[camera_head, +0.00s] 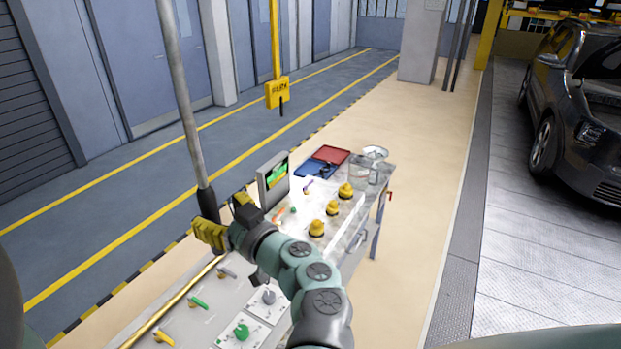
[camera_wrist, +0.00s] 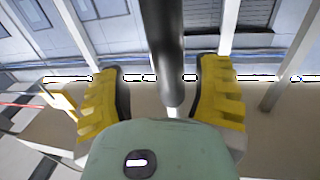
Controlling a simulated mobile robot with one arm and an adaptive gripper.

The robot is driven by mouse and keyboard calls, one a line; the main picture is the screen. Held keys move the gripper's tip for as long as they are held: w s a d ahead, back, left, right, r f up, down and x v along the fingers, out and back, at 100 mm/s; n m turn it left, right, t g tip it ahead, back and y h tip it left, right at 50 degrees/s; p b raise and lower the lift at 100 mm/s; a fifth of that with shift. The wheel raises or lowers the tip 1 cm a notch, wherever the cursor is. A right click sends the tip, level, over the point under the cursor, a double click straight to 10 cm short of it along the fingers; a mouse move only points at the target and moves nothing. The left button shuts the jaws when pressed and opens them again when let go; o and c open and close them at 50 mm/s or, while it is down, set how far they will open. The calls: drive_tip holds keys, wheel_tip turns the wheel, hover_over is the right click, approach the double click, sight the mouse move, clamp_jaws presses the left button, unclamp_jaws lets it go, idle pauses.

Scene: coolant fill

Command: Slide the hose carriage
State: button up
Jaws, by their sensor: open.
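A grey hanging hose (camera_head: 178,95) with a dark lower end (camera_head: 207,203) comes down from above at the left of the head view. I cannot make out the carriage it hangs from. My gripper (camera_head: 212,234), with yellow fingers, is at the lower end of the hose, over the far left side of the bench. In the wrist view my gripper (camera_wrist: 162,78) is open, and the dark hose end (camera_wrist: 165,60) stands between the two fingers with a visible gap on each side. Whether the hose touches the palm is hidden.
The bench (camera_head: 190,325) below carries levers, a green knob (camera_head: 242,332), several yellow knobs (camera_head: 332,208) and a small screen (camera_head: 273,180). A brass-coloured rail (camera_head: 170,312) runs along its left edge. Red and blue trays (camera_head: 318,168) lie farther back. A car (camera_head: 585,110) stands far right.

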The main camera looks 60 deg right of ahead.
drive_tip(key=shift+w+r+p, duration=0.2)
drive_tip(key=shift+w+p, duration=0.5)
drive_tip(key=shift+p, duration=0.55)
drive_tip(key=shift+w+a+f+y+p, duration=0.3)
drive_tip(key=shift+w+f+p, duration=0.1)
drive_tip(key=shift+w+p, duration=0.05)
clamp_jaws()
